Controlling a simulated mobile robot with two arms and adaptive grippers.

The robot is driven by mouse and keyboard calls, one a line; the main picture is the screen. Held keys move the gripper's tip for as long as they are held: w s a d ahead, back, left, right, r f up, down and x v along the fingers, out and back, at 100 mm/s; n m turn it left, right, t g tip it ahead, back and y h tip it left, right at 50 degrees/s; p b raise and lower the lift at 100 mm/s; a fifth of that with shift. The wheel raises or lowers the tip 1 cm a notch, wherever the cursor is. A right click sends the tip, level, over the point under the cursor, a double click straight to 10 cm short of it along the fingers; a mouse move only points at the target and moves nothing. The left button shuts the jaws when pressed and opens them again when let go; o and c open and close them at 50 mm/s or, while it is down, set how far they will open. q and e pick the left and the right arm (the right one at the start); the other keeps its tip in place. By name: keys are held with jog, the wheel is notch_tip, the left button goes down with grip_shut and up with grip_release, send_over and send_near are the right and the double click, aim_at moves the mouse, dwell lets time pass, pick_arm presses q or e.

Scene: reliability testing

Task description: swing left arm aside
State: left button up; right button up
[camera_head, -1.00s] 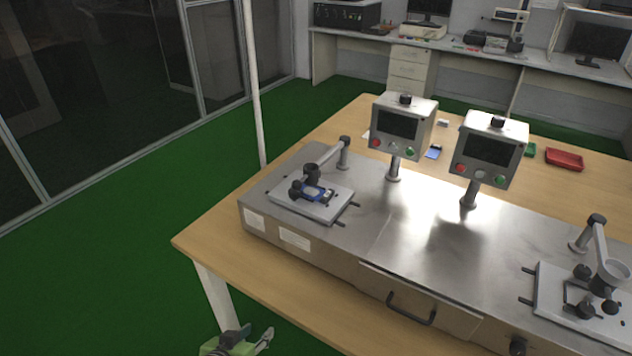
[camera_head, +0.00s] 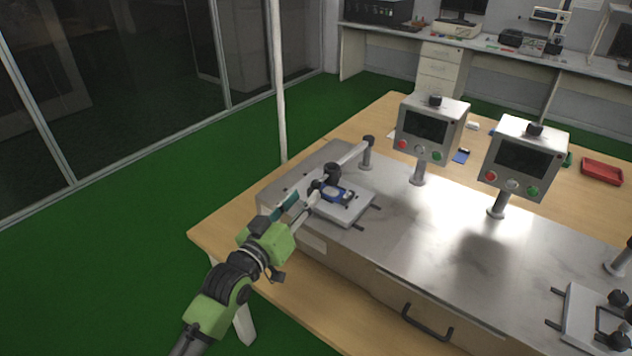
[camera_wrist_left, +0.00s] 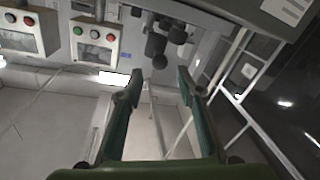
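My left arm comes in from the bottom left in the head view, with green and black links. Its left gripper (camera_head: 294,209) is over the near left corner of the metal test bench (camera_head: 405,240), beside the left test fixture (camera_head: 345,207). In the left wrist view the two dark green fingers (camera_wrist_left: 158,92) are spread apart with nothing between them. Whether the fingers touch the fixture cannot be told. A blue device (camera_head: 337,194) lies on the left fixture plate, partly behind black knobs. My right gripper is in neither view.
Two control boxes (camera_head: 431,131) (camera_head: 524,160) on posts stand on the bench. A red tray (camera_head: 602,171) lies on the wooden table (camera_head: 222,238) at the right. A white pole (camera_head: 278,90) rises behind the table. Green floor (camera_head: 90,260) is free at the left.

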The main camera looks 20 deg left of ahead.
aim_at(313, 187)
pick_arm(q)
jog(key=w, duration=0.3)
jog(key=w+d, duration=0.1)
jog(key=w, duration=0.3)
jog(key=shift+d+p, duration=0.2)
jog(key=shift+p, duration=0.1)
jog(key=shift+c, duration=0.4)
jog(key=shift+s, duration=0.1)
grip_shut()
